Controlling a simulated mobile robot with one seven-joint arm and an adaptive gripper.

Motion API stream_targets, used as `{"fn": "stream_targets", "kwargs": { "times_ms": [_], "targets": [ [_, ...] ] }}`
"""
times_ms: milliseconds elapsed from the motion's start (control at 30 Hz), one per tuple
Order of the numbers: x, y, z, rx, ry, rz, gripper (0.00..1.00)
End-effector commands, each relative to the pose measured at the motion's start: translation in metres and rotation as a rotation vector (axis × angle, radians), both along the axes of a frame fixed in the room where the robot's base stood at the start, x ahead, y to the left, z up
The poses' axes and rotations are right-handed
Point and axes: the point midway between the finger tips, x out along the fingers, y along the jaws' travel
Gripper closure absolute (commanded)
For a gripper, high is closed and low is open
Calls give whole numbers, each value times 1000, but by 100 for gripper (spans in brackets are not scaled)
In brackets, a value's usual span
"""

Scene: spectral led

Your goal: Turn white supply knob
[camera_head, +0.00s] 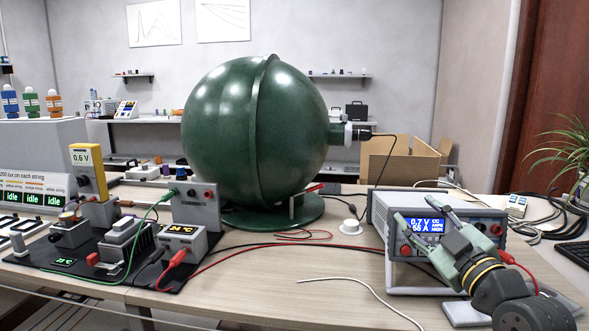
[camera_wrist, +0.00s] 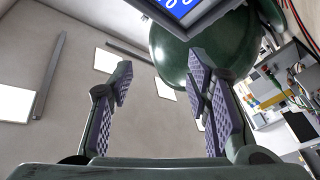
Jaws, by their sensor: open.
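The grey bench power supply (camera_head: 378,212) stands on the right of the table, its blue display (camera_head: 424,225) lit with a voltage reading. My gripper (camera_head: 411,207) reaches in from the lower right, in front of the supply's face, and covers part of the panel. I cannot make out the white supply knob clearly behind the fingers. In the wrist view my gripper (camera_wrist: 160,68) is open and empty, its two ridged pads apart. A corner of the blue display (camera_wrist: 181,8) shows at the top of that view, beyond the fingertips.
A large green sphere (camera_head: 230,130) on a round base stands mid-table. A red cable (camera_head: 300,247) runs to the supply, and a loose white cable (camera_head: 355,290) lies in front. A small white round piece (camera_head: 350,227) sits left of the supply. Instruments on a black board (camera_head: 100,262) fill the left.

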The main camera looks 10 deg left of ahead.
Motion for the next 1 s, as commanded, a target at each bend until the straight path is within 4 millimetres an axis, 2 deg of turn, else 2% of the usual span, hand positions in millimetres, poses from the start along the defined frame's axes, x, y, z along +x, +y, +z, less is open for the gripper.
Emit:
{"fn": "stream_targets", "kwargs": {
  "times_ms": [33,467,1000],
  "targets": [
    [3,11,4,8,-9,12,55],
    [11,92,31,92,-79,102,55],
    [-4,192,67,209,-171,234,55]
  ]
}}
